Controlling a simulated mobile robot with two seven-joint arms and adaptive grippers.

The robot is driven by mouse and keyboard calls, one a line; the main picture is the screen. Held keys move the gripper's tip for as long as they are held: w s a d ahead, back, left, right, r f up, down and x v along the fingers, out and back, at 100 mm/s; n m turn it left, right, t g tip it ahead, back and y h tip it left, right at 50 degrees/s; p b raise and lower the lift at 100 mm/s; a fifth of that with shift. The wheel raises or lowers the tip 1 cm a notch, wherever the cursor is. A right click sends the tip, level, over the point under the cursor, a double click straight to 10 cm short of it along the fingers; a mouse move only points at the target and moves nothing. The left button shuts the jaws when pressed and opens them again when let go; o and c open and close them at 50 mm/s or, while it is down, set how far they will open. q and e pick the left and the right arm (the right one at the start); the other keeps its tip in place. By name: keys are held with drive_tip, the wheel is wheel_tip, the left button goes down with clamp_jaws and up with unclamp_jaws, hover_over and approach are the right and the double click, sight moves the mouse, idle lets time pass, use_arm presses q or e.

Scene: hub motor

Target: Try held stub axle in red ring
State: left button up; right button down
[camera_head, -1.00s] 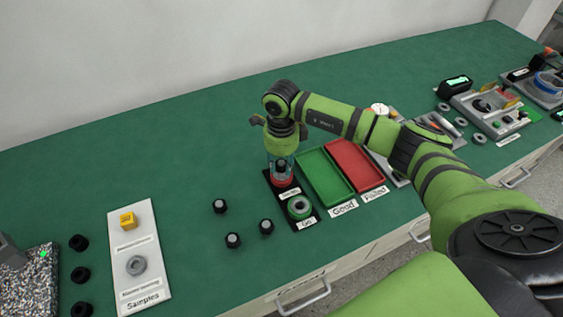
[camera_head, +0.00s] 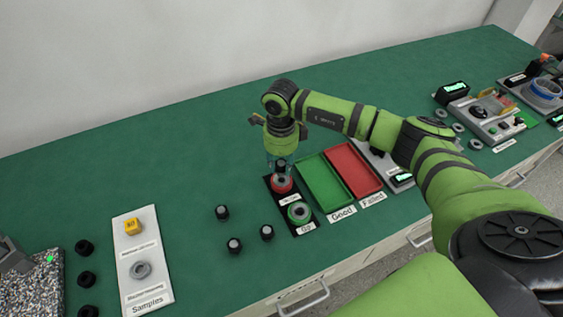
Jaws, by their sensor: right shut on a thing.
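My right gripper (camera_head: 281,165) points down above the red ring (camera_head: 282,189). It is shut on a dark stub axle (camera_head: 281,168), which is small and partly hidden by the fingers. The red ring sits on a black gauge plate at the back position, and its grey top opening shows just below the axle. The axle's lower end seems to be over or at the opening; I cannot tell if they touch. A green ring (camera_head: 298,211) sits in front on the same black plate (camera_head: 308,228). My left gripper is not in view.
Several dark stub axles, one here (camera_head: 234,245), stand to the left of the plate. The green Good tray (camera_head: 327,186) and red Failed tray (camera_head: 355,169) are close on the right. A white Samples board (camera_head: 148,284) lies left. The green bench behind is clear.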

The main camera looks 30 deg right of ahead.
wheel_tip(320, 180, up, 2)
drive_tip(key=shift+r+p, duration=0.2)
drive_tip(key=shift+p, duration=0.45)
drive_tip(key=shift+f+b, duration=0.85)
drive_tip(key=shift+f, duration=0.55)
use_arm(q)
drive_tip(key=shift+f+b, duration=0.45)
drive_tip(key=shift+b, duration=0.4)
use_arm(e)
drive_tip(key=shift+f, duration=0.85)
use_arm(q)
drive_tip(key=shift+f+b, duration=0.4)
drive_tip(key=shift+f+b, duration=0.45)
use_arm(e)
drive_tip(key=shift+f, duration=0.45)
drive_tip(key=shift+s+f, duration=0.15)
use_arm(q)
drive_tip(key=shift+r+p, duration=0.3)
use_arm(e)
drive_tip(key=shift+r, duration=0.75)
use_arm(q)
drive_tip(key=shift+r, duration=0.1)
use_arm(e)
drive_tip(key=shift+r, duration=0.1)
